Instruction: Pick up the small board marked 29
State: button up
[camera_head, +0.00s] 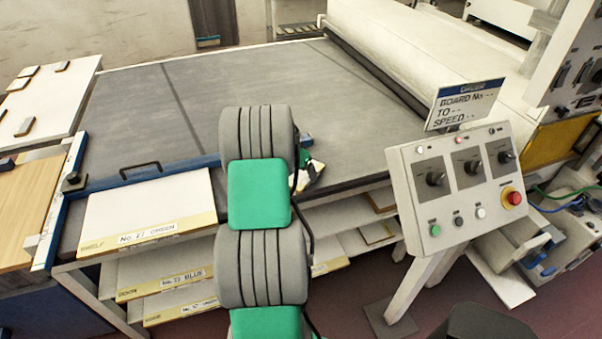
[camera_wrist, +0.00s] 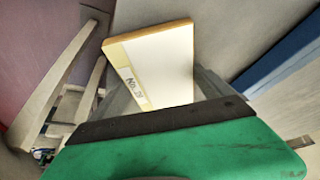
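A small cream board with a yellow edge and a label strip (camera_wrist: 160,60) shows in the wrist view, just beyond my gripper (camera_wrist: 168,95). Its label starts with "No. 2"; the last figure is too blurred to be sure of. Grey finger parts show on both sides of the board's near end, which the green gripper body hides. I cannot tell whether they press on it. In the head view my arm hides most of the gripper; a small pale and yellow piece (camera_head: 310,176) shows beside it at the table's front edge, probably the same board.
The grey conveyor table (camera_head: 330,85) is mostly bare. A control panel (camera_head: 455,185) with a sign (camera_head: 465,103) stands to the right.

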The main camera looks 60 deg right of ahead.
jog(key=c, duration=0.9)
jog(key=shift+r, duration=0.1)
jog(key=shift+r, duration=0.6)
jog(key=s+a+r+b, duration=0.5)
jog(key=s+a+r, duration=0.3)
jog(key=a+r, duration=0.3)
jog(key=shift+s+a+r+b, duration=0.2)
jog(key=shift+r+b, duration=0.1)
jog(key=shift+r, duration=0.1)
